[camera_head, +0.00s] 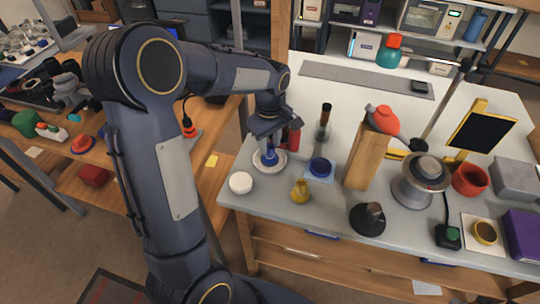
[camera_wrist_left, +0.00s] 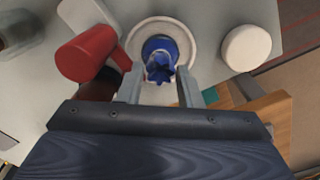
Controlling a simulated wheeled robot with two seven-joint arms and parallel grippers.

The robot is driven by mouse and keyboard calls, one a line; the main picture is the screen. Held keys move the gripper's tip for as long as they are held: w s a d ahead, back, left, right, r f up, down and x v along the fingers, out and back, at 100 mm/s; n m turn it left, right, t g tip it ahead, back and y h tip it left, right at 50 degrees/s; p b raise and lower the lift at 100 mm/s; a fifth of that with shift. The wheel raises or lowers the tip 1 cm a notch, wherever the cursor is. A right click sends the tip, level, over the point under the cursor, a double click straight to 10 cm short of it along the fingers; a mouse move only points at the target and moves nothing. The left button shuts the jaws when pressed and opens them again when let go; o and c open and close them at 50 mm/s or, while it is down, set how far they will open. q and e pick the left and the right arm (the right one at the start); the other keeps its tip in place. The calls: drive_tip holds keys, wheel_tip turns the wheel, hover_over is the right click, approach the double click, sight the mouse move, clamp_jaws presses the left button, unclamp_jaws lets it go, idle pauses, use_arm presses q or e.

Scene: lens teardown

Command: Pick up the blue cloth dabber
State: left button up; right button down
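The blue cloth dabber (camera_head: 270,154) stands in a white round dish (camera_head: 282,163) near the left edge of the pale worktop. In the left wrist view the dabber (camera_wrist_left: 160,52) shows its blue, crinkled top, with the white dish (camera_wrist_left: 190,36) around it. My left gripper (camera_head: 268,138) points down right over the dish. In the left wrist view its two fingers (camera_wrist_left: 160,84) are apart, one on each side of the dabber, with narrow gaps between. I cannot tell how low the tips reach. My right gripper is not in view.
A white round puck (camera_head: 241,183) is left of the dish. A red cylinder (camera_head: 293,138) stands close behind it on the right. A blue ring-shaped item (camera_head: 320,167) and a small yellow flask (camera_head: 300,191) are to the right. The worktop's left edge is close.

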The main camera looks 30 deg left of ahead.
use_arm(q)
wheel_tip(320, 180, down, 3)
drive_tip(key=shift+r, duration=0.15)
drive_tip(key=c, duration=0.6)
drive_tip(key=shift+r, duration=0.1)
drive_tip(key=shift+r, duration=0.55)
wheel_tip(320, 180, up, 2)
drive_tip(key=shift+s+r, duration=0.1)
drive_tip(key=shift+r, duration=0.15)
drive_tip(key=s+d+r, duration=0.1)
drive_tip(key=s+r, duration=0.2)
drive_tip(key=s, duration=0.1)
drive_tip(key=s+d+r, duration=0.1)
drive_tip(key=s+r, duration=0.2)
drive_tip(key=s, duration=0.2)
drive_tip(key=s+r, duration=0.3)
drive_tip(key=s, duration=0.1)
drive_tip(key=shift+s+d+r, duration=0.15)
drive_tip(key=shift+s+d, duration=0.15)
drive_tip(key=shift+d, duration=0.1)
